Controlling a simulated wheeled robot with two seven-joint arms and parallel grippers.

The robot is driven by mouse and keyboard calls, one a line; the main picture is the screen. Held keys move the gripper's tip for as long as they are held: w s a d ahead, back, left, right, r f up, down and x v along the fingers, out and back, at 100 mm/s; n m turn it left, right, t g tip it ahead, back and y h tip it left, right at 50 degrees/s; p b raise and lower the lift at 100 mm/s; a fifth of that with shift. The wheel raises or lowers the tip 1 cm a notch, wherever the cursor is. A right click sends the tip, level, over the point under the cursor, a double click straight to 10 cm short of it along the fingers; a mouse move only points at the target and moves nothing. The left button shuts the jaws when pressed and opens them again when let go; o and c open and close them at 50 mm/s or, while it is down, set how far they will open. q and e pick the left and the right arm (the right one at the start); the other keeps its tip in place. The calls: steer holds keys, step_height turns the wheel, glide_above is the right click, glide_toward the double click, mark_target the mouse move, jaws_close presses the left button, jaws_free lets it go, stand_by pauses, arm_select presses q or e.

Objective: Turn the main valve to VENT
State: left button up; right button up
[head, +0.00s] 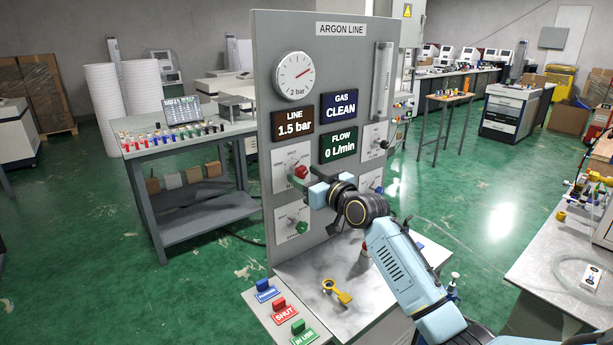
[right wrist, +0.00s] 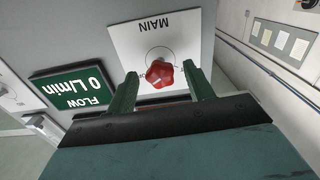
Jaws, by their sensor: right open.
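The main valve's red lobed knob (head: 301,171) sits on a white plate on the grey ARGON LINE panel (head: 350,55). In the right wrist view the red knob (right wrist: 159,74) shows against its white plate (right wrist: 190,38), with MAIN reading upside down. My right gripper (head: 299,181) is at this plate, open, its green fingers to either side of the knob. I see no grip on the knob; how deep the fingers reach around it is unclear. The plate's position words are partly covered or too small, so the valve's setting cannot be read. My left gripper is not in view.
A lower valve with a green knob (head: 302,228) is just below. The panel's signs read LINE 1.5 bar (head: 292,123), GAS CLEAN (head: 340,106) and FLOW 0 L/min (head: 338,145). A yellow wrench-like tool (head: 338,291) and coloured tags, including SHUT (head: 284,313), lie on the shelf below.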

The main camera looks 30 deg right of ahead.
steer(key=shift+w, duration=0.1)
steer(key=shift+c, duration=0.2)
steer(key=c, duration=0.9)
